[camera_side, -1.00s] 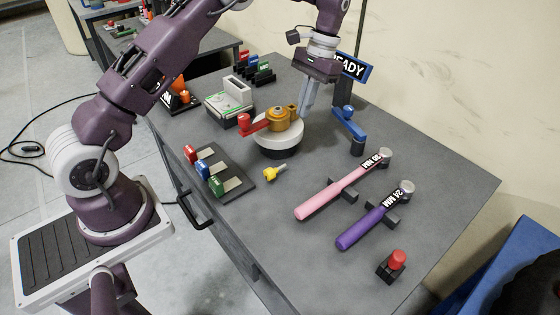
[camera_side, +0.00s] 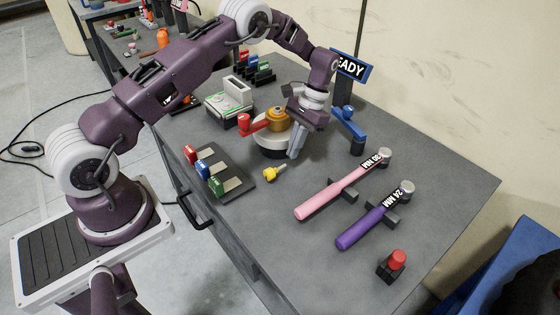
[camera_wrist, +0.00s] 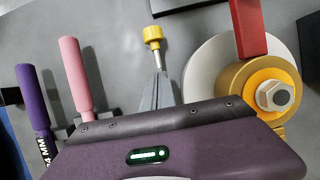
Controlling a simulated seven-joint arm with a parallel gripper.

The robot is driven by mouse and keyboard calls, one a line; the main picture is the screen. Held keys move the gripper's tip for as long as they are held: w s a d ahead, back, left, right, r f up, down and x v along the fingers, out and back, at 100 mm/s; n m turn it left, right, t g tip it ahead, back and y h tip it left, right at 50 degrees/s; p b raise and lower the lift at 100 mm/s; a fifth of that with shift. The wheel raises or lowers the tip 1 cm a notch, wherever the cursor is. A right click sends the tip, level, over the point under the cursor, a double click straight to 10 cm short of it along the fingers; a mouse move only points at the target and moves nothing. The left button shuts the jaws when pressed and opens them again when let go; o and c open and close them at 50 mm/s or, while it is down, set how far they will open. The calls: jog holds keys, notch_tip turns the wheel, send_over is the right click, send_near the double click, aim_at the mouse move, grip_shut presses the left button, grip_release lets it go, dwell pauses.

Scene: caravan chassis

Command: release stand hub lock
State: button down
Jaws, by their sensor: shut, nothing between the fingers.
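The hub stand has a white round disc (camera_side: 262,146) on a dark base, with a gold hub (camera_side: 272,118) on top. A red-knobbed lever (camera_side: 244,123) reaches out to the left of the hub. In the wrist view the gold hub (camera_wrist: 245,83) shows a hex nut at its centre, and the red lever (camera_wrist: 247,28) points up. A yellow-headed pin (camera_side: 270,174) lies on the table in front of the stand; it also shows in the wrist view (camera_wrist: 153,36). My gripper (camera_side: 294,156) is shut and empty, beside the disc's right side, fingers pointing down.
A pink 30 MM wrench (camera_side: 322,201) and a purple 24 MM wrench (camera_side: 362,228) rest at the right. A rack with red, blue and green tabs (camera_side: 236,187) lies left. A blue lever (camera_side: 349,125) and READY sign (camera_side: 350,65) stand behind. A red button (camera_side: 397,259) is near front.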

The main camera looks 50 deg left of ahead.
aim_at(271, 170)
jog(key=shift+x, duration=1.05)
jog(key=s, duration=0.3)
jog(key=shift+s+f, duration=0.1)
jog(key=shift+s, duration=0.45)
jog(key=shift+s, duration=1.25)
